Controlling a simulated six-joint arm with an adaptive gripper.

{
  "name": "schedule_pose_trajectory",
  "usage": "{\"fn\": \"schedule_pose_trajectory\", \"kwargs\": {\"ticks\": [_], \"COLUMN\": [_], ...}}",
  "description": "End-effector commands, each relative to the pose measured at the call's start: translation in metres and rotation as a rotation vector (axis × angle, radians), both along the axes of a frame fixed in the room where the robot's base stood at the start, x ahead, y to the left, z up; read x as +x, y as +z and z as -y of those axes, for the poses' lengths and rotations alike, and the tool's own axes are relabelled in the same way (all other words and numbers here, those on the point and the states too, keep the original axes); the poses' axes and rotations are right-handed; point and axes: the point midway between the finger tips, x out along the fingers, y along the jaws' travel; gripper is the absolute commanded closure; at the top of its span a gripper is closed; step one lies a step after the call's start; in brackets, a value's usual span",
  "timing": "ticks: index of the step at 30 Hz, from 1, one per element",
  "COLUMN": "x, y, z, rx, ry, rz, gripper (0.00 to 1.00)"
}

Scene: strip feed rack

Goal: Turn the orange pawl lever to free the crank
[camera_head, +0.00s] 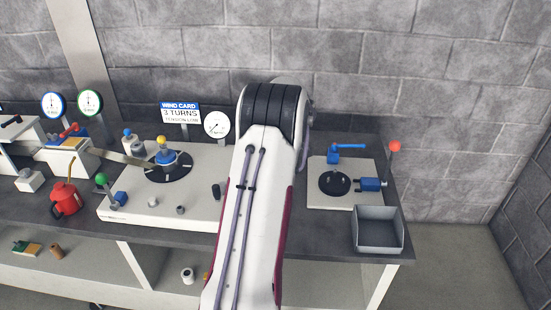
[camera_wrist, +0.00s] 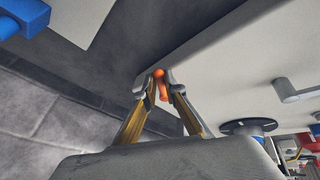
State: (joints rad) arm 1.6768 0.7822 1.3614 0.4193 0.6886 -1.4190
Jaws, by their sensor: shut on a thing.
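The orange pawl lever (camera_wrist: 162,88) shows between my fingertips in the wrist view, with a rounded orange top. My gripper (camera_wrist: 159,82) is shut on it, one finger on each side. It is close to the edge of a pale base plate (camera_wrist: 225,55). In the head view my own arm hides the lever and the gripper. I cannot tell for sure which part is the crank; a blue bar-shaped handle (camera_head: 347,147) stands on the right-hand plate.
A grey bin (camera_head: 379,244) stands at the front right. A red-knobbed post (camera_head: 394,147) is behind it. A blue-topped dark disc (camera_head: 168,172), a green-knobbed lever (camera_head: 102,180) and a red can (camera_head: 66,199) are to the left. A wind card sign (camera_head: 180,113) and gauge (camera_head: 216,124) stand behind.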

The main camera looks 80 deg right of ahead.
Motion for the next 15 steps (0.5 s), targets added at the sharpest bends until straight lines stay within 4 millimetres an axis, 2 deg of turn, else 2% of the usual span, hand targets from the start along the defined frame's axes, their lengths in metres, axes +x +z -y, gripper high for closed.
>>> {"fn": "schedule_pose_trajectory", "kwargs": {"ticks": [15], "x": [-0.01], "y": [-0.001], "z": [0.015], "rx": [-0.002], "ry": [0.268], "rz": [-0.002], "gripper": [1.0]}}
